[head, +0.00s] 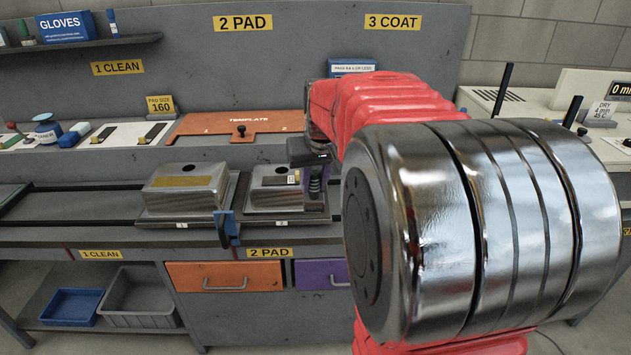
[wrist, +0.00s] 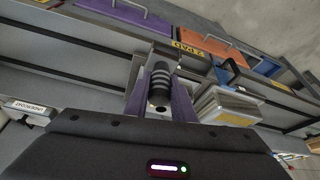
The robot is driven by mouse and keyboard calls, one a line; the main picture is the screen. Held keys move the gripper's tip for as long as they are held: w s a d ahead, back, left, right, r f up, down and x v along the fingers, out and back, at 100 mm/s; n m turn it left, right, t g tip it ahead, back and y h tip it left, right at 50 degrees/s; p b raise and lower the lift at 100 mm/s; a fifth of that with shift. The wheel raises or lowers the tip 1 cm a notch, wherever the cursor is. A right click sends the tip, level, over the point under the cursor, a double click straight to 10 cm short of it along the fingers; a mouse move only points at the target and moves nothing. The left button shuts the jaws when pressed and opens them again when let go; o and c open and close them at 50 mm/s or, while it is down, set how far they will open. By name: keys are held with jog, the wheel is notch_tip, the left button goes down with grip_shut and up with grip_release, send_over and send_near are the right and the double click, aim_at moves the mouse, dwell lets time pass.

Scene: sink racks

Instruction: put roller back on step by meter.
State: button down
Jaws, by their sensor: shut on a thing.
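My gripper (head: 314,180) hangs over the sink block marked 2 on the bench, its purple fingers pointing down. It is shut on a dark cylinder with lighter bands, which looks like the roller (head: 315,186). In the wrist view the roller (wrist: 161,82) sits between the purple fingers of my gripper (wrist: 160,108). A black display (head: 622,89) reading 0 and cut-off letters stands at the right edge; it may be the meter. I cannot clearly make out the step beside it. My red and chrome arm hides much of the bench in between.
Sink block 1 (head: 183,187) and sink block 2 (head: 272,190) sit on the rail. An orange template (head: 240,124) lies behind. Black upright handles (head: 503,90) rise from the right bench.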

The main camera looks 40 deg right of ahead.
jog(key=w+a+f+n+y, duration=0.1)
jog(key=w+a+f+n, duration=0.1)
jog(key=a+f, duration=0.7)
jog(key=w+a+f+n, duration=0.2)
jog(key=w+a+f, duration=0.3)
jog(key=a+f, duration=0.5)
jog(key=a, duration=0.6)
jog(key=shift+a+n+y, duration=0.2)
jog(key=shift+n+y, duration=0.1)
jog(key=shift+y, duration=0.1)
jog(key=shift+t, duration=0.3)
jog(key=shift+s, duration=0.1)
